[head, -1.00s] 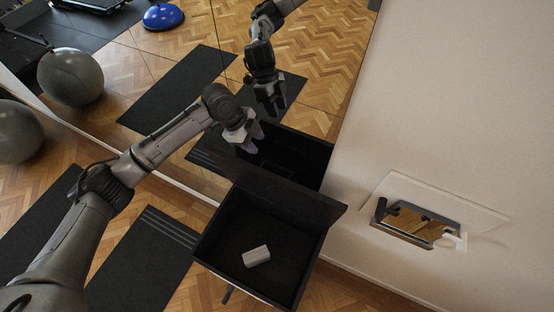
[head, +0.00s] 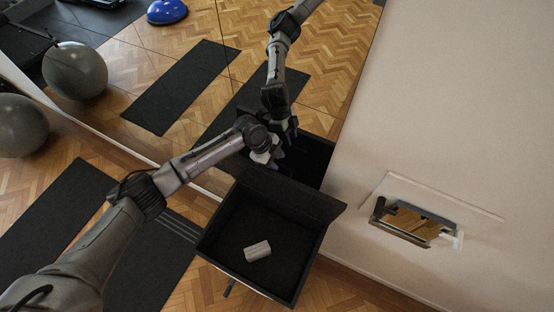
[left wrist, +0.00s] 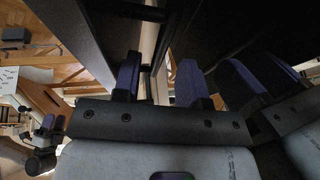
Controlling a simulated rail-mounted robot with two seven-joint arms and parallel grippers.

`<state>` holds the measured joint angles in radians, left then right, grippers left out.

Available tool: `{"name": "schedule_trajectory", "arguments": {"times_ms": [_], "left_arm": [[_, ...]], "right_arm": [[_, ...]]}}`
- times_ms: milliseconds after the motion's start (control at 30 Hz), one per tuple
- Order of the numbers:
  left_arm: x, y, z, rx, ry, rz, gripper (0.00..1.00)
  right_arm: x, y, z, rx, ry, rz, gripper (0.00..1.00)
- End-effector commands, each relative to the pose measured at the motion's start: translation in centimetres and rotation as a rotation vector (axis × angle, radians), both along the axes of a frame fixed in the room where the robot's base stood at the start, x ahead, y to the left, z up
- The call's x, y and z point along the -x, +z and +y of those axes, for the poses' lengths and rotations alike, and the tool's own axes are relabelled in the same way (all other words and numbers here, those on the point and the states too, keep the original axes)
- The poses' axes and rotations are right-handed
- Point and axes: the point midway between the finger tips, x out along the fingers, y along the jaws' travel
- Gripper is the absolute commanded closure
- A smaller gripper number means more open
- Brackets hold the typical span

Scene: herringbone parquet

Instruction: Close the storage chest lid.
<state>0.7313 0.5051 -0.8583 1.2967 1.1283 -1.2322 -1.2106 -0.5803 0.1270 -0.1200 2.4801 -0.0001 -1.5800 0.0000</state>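The dark storage chest (head: 284,226) stands open in the lower middle of the head view, its inside showing. Its lid (head: 305,196) stands raised at the back edge, by the mirror. My left gripper (head: 267,160) is at the lid's upper left edge, on the mirror side. I cannot tell whether it touches the lid. In the left wrist view its two purple-tipped fingers (left wrist: 159,80) are apart with nothing between them, close to dark panels. My right gripper is not in view.
A small pale block (head: 257,251) lies inside the chest. A wall mirror (head: 330,85) behind the chest reflects my arm, the chest and mats.

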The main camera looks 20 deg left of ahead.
Motion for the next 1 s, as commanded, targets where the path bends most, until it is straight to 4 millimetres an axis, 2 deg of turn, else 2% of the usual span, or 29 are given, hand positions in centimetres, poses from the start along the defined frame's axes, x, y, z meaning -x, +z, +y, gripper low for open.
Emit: {"name": "schedule_trajectory", "arguments": {"times_ms": [200, 567, 900, 1000], "left_arm": [[-0.1, -1.2, -0.6, 0.000, 0.000, 0.001, 0.61], [-0.2, -1.4, -0.6, 0.000, 0.000, 0.001, 0.62], [-0.2, -1.4, -0.6, 0.000, 0.000, 0.001, 0.95], [-0.2, -1.4, -0.6, 0.000, 0.000, 0.000, 1.00]], "right_arm": [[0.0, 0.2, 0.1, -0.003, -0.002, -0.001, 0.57], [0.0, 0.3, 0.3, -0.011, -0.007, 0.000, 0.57], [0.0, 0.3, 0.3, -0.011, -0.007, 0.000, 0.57], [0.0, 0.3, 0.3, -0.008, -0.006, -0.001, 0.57]]}}
